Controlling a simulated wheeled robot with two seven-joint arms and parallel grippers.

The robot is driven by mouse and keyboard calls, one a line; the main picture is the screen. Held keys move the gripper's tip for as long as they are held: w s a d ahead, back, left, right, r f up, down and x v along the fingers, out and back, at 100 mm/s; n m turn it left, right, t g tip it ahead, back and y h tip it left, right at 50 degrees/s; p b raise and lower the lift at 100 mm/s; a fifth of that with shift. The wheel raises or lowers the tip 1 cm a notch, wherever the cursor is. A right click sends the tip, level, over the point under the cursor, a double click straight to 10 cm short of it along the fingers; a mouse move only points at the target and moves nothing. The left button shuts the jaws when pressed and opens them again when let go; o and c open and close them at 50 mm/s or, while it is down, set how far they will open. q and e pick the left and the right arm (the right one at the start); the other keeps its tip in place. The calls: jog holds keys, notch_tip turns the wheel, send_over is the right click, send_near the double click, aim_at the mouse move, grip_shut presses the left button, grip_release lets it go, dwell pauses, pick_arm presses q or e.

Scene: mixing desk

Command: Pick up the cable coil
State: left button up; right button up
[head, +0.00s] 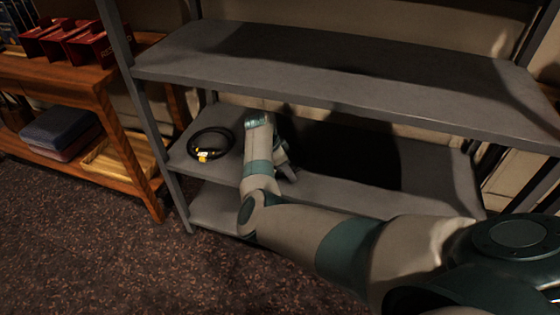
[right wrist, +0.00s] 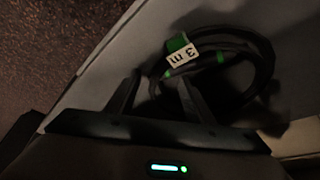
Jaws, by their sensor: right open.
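A black cable coil (head: 224,133) with a yellow and white tag lies flat on the middle shelf, at its left end, in the head view. The right wrist view shows a black cable coil (right wrist: 262,68) with green bands and a green and white tag reading "3 m". I cannot tell whether both views show the same coil. My right gripper (right wrist: 159,78) is open, its fingers pointing at the near side of that coil, with part of the cable showing between them. Contact cannot be made out. My left gripper is not in view.
The grey metal shelf unit has an upper board (head: 330,75) above the coil and a lower shelf (head: 222,205) beneath. A left post (head: 150,135) stands near the coil. A wooden rack (head: 125,125) with red holders (head: 88,46) and folded cloth (head: 58,130) stands at left.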

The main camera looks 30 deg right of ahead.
dwell(0.6)
grip_shut()
jog(key=shift+d, duration=0.1)
jog(key=shift+r, duration=0.1)
